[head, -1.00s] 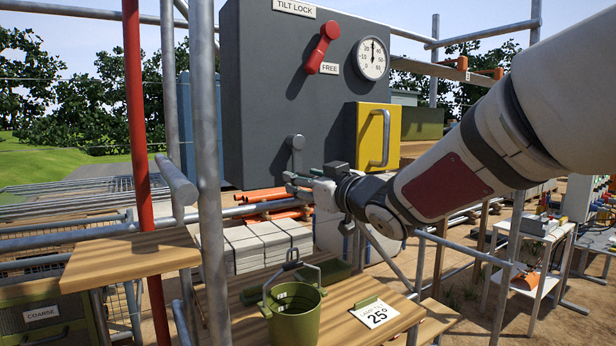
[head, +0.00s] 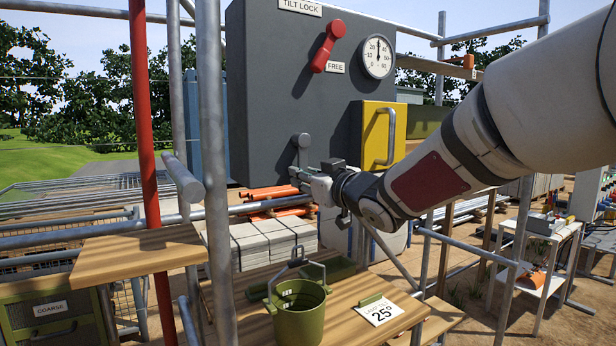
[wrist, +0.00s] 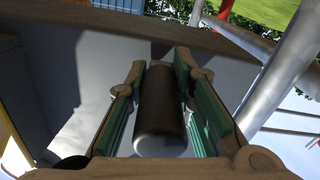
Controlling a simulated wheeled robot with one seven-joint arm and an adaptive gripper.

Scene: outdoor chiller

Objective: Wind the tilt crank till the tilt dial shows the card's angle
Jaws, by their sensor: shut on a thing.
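The tilt crank (head: 301,143) is a grey arm low on the face of the dark grey box, hanging roughly downward. My gripper (head: 303,173) is at its lower end. In the wrist view the crank's dark cylindrical handle (wrist: 160,110) lies between the green finger pads, and my gripper (wrist: 160,105) is shut on it. The tilt dial (head: 377,57) is white and round, at the upper right of the box; its needle points about straight up, but the exact value is too small to read. The card (head: 378,311) on the wooden shelf shows 25°.
A red lever (head: 328,46) sits under the TILT LOCK label, near a FREE label (head: 335,67). A yellow box with a handle (head: 381,140) stands right of the crank. A green bucket (head: 297,312) is below. Scaffold poles (head: 213,180) stand at left.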

